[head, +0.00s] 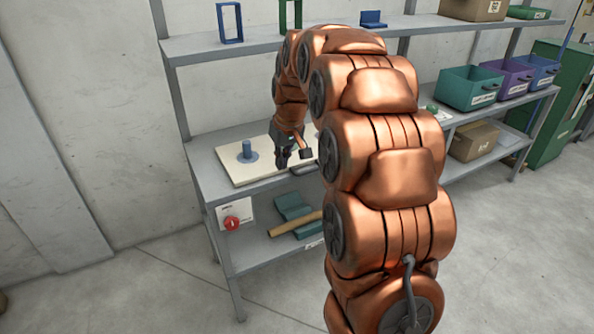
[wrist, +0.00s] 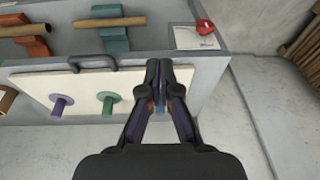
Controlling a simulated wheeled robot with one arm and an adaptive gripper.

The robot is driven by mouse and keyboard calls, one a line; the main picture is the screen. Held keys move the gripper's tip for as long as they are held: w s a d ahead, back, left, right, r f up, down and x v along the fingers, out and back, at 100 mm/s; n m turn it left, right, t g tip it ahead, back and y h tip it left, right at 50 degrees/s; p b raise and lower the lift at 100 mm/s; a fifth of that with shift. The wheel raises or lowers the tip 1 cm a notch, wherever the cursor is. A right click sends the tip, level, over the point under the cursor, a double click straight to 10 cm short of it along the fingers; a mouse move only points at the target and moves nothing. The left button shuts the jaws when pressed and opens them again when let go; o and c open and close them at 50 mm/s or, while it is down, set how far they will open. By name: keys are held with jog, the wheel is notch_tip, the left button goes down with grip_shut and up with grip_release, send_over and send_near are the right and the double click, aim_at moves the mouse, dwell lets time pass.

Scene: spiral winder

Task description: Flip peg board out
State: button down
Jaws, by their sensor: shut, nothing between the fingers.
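The peg board is a cream board (head: 228,172) lying flat on the middle shelf, partly hidden by my arm in the head view. It also shows in the wrist view (wrist: 83,86), with a purple peg (wrist: 60,104) and a green peg (wrist: 108,101). A blue peg (head: 246,150) stands on its left part in the head view; in the wrist view it is mostly hidden behind my fingers. A dark handle (wrist: 92,62) is at the board's front edge. My gripper (wrist: 170,66) is shut and empty, above the board, between the blue peg and the handle (head: 303,169).
A red knob (head: 231,223) on a white panel is at the shelf's left front. Below the board, the lower shelf holds teal parts and a cardboard tube (head: 295,224). An upper shelf (head: 190,44) runs above.

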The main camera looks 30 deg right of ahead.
jog(key=t+b, duration=0.1)
jog(key=b, duration=0.1)
send_near(297, 166)
notch_tip(297, 166, up, 2)
jog(key=s+a, duration=0.2)
jog(key=s, duration=0.1)
jog(key=shift+w+r+h, duration=0.15)
jog(key=shift+r+h, duration=0.05)
jog(key=shift+h, duration=0.2)
jog(key=shift+a+f, duration=0.1)
jog(key=shift+f, duration=0.05)
jog(key=p+x, duration=0.2)
jog(key=x, duration=0.7)
jog(key=shift+w+f, duration=0.25)
jog(key=shift+f, duration=0.05)
